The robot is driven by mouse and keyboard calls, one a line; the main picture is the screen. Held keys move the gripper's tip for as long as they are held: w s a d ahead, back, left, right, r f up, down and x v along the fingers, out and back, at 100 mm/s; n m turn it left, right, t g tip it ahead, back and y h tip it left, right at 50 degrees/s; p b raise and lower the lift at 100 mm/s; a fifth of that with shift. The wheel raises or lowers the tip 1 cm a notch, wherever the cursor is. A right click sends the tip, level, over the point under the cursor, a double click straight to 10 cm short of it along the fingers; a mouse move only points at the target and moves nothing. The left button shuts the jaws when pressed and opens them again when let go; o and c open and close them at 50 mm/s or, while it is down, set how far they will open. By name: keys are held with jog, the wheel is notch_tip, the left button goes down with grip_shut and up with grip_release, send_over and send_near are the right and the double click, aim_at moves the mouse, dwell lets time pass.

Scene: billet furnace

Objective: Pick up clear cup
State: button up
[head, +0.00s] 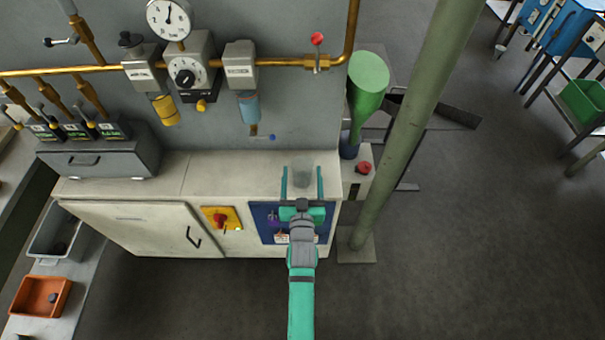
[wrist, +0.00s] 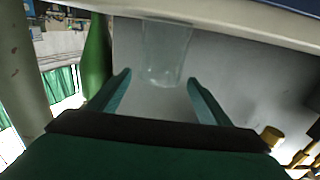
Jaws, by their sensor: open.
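The clear cup (head: 302,177) stands on the light cabinet top near its right end. In the wrist view the see-through cup (wrist: 166,55) shows just beyond the fingertips, upside down in the picture. My gripper (head: 302,172) is open, with one teal finger on each side of the cup in the head view. In the wrist view my gripper (wrist: 160,78) has a wide gap between its fingers and the cup lines up with that gap. I cannot tell whether either finger touches the cup.
A grey wall panel with brass pipes, a gauge (head: 169,19) and valves rises behind the cabinet top (head: 230,172). A green funnel-like vessel (head: 368,80), a red button (head: 364,168) and a green post (head: 408,130) stand to the right. The cabinet top left of the cup is clear.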

aim_at(302, 158)
jog(key=shift+w+f, duration=0.2)
jog(key=shift+w, duration=1.85)
jog(key=shift+w+f, duration=0.2)
jog(key=shift+w, duration=1.8)
jog(key=c, duration=1.1)
